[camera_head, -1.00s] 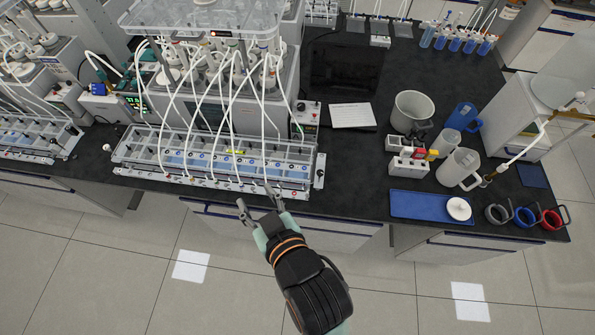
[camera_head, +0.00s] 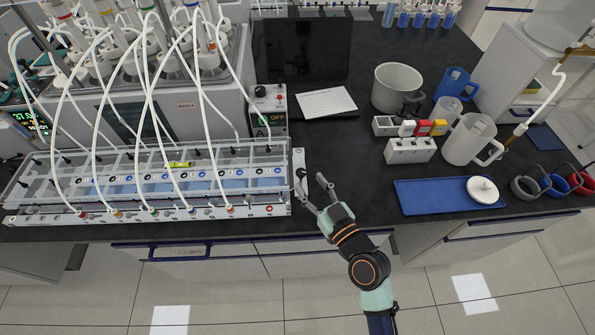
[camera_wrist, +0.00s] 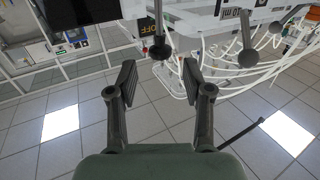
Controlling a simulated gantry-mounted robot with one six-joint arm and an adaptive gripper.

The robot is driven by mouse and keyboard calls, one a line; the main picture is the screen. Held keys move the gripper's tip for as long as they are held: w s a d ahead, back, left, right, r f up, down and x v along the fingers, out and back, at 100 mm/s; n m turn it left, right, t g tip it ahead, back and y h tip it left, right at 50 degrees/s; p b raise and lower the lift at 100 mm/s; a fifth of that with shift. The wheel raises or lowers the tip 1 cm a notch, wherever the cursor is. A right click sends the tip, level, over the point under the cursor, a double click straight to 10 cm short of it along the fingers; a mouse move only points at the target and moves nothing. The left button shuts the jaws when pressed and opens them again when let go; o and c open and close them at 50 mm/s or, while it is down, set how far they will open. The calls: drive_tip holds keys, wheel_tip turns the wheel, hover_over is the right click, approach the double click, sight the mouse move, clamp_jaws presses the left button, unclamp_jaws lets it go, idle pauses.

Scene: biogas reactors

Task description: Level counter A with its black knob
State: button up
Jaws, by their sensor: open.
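The counter (camera_head: 150,212), a long clear-topped unit with white tubes, lies along the bench's front edge; I take it as counter A. A small yellow-green level vial (camera_head: 180,164) shows on it; its bubble is too small to read. The white end plate (camera_head: 298,160) is at its right end. A round black knob (camera_wrist: 160,50) on a stem shows in the wrist view, just beyond and between my fingertips. A second black knob (camera_wrist: 248,57) is to its right. My gripper (camera_head: 312,180) is open at the counter's right end, with no visible grip on a knob.
A control box (camera_head: 268,110) reading OFF stands behind the counter's right end. White tubes (camera_wrist: 265,75) hang near the right finger in the wrist view. A blue tray (camera_head: 430,197), a white rack (camera_head: 409,151) and jugs stand to the right. Bench between counter and tray is mostly clear.

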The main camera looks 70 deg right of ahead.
sight(304, 175)
drive_tip(key=x, duration=0.5)
drive_tip(key=shift+w+d, duration=0.1)
drive_tip(key=shift+w, duration=0.05)
clamp_jaws()
